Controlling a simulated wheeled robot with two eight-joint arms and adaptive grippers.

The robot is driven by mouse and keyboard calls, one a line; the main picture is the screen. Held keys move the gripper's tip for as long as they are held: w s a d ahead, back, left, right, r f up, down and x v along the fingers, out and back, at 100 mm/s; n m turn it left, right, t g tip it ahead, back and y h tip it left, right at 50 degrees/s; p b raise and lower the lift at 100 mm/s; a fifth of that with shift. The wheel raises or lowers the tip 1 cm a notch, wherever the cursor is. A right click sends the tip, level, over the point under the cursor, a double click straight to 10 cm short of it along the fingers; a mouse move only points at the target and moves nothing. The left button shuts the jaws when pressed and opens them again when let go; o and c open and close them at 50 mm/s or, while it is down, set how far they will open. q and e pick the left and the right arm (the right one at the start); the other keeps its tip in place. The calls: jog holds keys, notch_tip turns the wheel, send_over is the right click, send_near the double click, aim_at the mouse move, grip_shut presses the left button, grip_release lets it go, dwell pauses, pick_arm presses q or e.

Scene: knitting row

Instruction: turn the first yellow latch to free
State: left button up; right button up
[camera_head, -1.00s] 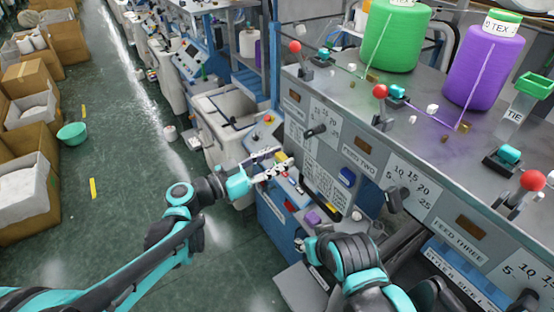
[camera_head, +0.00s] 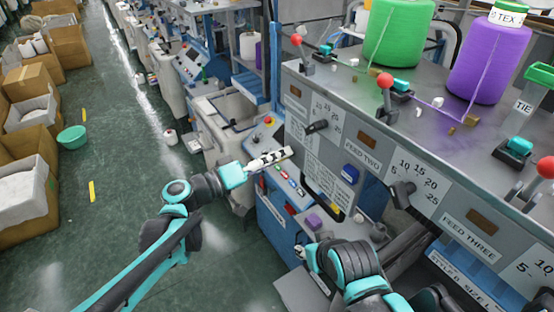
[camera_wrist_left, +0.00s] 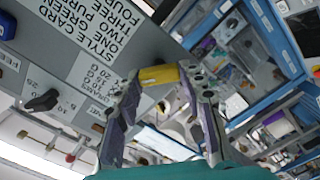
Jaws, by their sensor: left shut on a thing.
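The yellow latch (camera_wrist_left: 158,75) sits between the fingertips of my left gripper in the left wrist view, close to the machine's front panel. My left gripper (camera_wrist_left: 161,84) is shut on it, with one finger at each end of the yellow piece. In the head view my left gripper (camera_head: 286,153) reaches to the near end of the grey machine (camera_head: 300,75); the latch is hidden there. The style card (camera_wrist_left: 97,48) is on the panel beside the gripper. My right arm shows at the lower middle of the head view, but its gripper cannot be made out.
A black knob (camera_head: 317,126) and a blue button (camera_head: 350,174) are on the machine front. Red-ball levers (camera_head: 385,80), a green cone (camera_head: 398,35) and a purple cone (camera_head: 484,62) stand on top.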

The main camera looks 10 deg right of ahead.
pick_arm(q)
jog(key=shift+f+n+b, duration=0.15)
jog(key=shift+n+b, duration=0.45)
jog(key=shift+n, duration=3)
jog(key=o, duration=1.2)
jog(key=shift+w, duration=0.1)
jog(key=shift+c, duration=0.2)
jog(key=v, duration=1.2)
